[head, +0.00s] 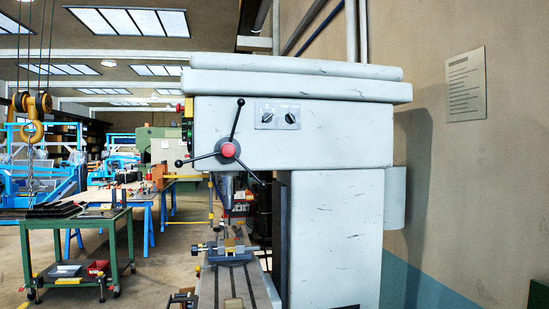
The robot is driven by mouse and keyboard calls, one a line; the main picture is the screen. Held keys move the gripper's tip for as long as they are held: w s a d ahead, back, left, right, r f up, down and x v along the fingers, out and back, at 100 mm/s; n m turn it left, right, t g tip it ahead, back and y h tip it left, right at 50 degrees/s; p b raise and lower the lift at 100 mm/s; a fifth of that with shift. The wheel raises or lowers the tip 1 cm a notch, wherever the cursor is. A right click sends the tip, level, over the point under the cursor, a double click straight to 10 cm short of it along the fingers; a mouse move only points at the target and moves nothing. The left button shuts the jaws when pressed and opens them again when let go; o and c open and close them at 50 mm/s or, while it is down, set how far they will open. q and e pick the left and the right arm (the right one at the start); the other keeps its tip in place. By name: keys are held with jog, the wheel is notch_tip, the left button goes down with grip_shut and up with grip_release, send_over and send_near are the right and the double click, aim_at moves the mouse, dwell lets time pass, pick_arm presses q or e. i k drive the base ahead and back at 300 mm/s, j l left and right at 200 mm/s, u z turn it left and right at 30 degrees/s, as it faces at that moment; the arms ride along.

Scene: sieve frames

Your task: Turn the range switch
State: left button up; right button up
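A large pale grey drill press (330,135) stands in the middle of the head view. On its head is a small light panel (279,114) with two dark rotary knobs. The left knob (267,118) and the right knob (291,118) sit side by side; markings above them are too small to read, so I cannot tell which is the range switch. A three-armed feed handle with a red hub (228,150) is left of the panel. Neither of my grippers is in view.
A blue vise (230,252) sits on the machine's table (232,287). A green cart (80,223) with trays and a hanging yellow hoist hook (32,131) are at left. A wall (470,160) stands at right. Open floor shows at lower left.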

aim_at(290, 118)
jog(key=i+j, duration=0.4)
jog(key=i, duration=0.15)
jog(key=i+j, duration=0.4)
jog(key=i, duration=0.1)
